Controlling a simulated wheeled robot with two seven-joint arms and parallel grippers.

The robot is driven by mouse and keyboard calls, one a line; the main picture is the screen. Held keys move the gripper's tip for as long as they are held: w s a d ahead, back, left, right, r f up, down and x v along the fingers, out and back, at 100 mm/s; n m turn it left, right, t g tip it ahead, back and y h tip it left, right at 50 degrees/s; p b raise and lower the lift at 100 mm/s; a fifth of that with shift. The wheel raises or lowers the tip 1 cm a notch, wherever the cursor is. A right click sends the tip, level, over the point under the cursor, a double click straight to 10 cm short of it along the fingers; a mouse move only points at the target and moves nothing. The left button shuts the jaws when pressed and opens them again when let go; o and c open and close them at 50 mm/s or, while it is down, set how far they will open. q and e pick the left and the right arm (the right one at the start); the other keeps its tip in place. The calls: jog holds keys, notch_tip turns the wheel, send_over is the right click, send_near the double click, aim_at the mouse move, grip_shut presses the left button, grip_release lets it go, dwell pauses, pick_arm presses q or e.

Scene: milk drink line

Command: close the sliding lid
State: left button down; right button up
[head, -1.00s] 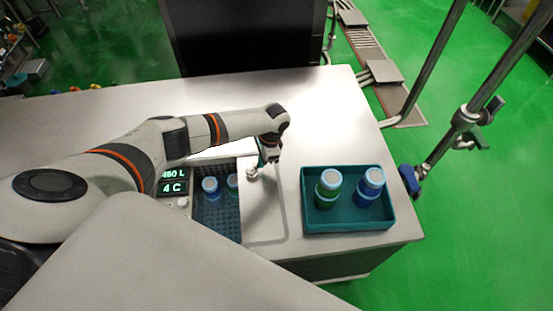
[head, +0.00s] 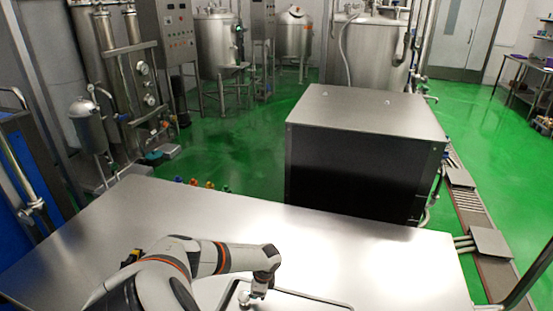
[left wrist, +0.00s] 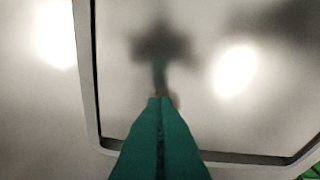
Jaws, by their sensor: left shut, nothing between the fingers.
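The sliding lid (left wrist: 200,60) is a smooth pale metal panel that fills most of the left wrist view. A dark gap and a grey rim run along its left and lower edges. In the head view only the far part of the lid (head: 300,304) shows at the bottom edge. A small pale knob (head: 243,298) stands there beside my left gripper (head: 258,294). In the left wrist view the green fingers of my left gripper (left wrist: 160,98) are together and empty over the panel, with a shadow ahead. Whether they touch the knob is unclear. My right gripper is out of view.
The steel counter (head: 130,225) is clear around my arm. A large dark-sided steel box (head: 360,150) stands behind it on the green floor. Steel tanks (head: 218,45) and pipework are farther back.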

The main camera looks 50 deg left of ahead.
aim_at(242, 292)
pick_arm(q)
jog(key=s+a, duration=0.2)
jog(key=a, duration=0.1)
jog(key=shift+s, duration=0.2)
jog(key=shift+s+a, duration=0.2)
jog(key=shift+a, duration=0.2)
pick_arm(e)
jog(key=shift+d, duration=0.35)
